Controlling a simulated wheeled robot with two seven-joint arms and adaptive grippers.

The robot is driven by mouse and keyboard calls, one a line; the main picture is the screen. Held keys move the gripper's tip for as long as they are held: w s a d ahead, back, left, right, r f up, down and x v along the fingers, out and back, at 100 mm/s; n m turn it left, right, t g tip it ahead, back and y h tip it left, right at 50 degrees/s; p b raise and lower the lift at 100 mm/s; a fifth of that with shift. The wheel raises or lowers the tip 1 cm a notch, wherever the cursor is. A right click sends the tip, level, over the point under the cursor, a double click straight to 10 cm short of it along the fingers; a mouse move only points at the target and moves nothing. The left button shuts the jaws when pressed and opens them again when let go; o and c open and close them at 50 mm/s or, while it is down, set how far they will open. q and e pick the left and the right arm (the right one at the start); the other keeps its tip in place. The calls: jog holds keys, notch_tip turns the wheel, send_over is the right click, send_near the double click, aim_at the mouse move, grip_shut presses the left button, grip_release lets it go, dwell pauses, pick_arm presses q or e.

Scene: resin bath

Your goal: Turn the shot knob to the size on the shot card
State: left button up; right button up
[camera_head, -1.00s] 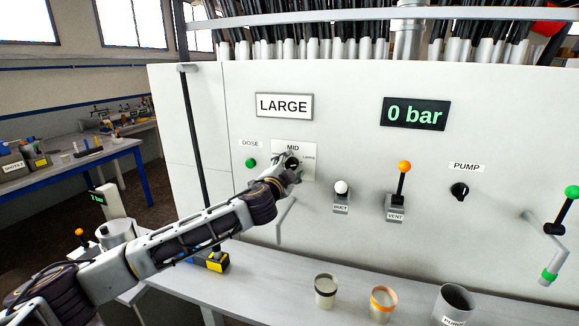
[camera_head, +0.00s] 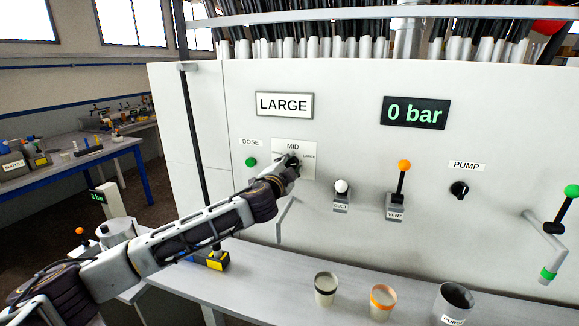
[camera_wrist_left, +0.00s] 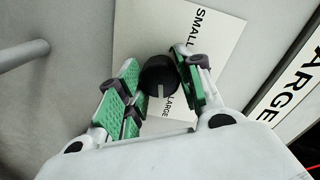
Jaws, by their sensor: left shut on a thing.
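The shot card (camera_head: 284,105) on the white panel reads LARGE. Below it, the shot knob is a black round knob on a white plate (camera_head: 309,172) marked MID at the top and LARGE at the right. In the left wrist view the knob (camera_wrist_left: 157,74) sits between my green-padded fingers. Its pale line points to the bottom of that view, on the side of the LARGE mark; SMALL is at the upper right. My left gripper (camera_head: 291,162) is shut on the knob and hides most of it in the head view. My right gripper is not in view.
A green DOSE button (camera_head: 251,162) is just left of the plate. DUCT (camera_head: 341,187) and VENT (camera_head: 403,168) levers and a PUMP knob (camera_head: 459,190) are to the right. The display (camera_head: 415,113) reads 0 bar. Cups (camera_head: 326,290) stand on the bench below.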

pick_arm(q)
jog(key=shift+m, duration=0.5)
jog(key=o, duration=1)
jog(key=shift+o, duration=0.2)
jog(key=shift+s+a, duration=0.1)
jog(key=shift+s, duration=0.1)
jog(key=v, duration=1.1)
jog(key=shift+s, duration=0.25)
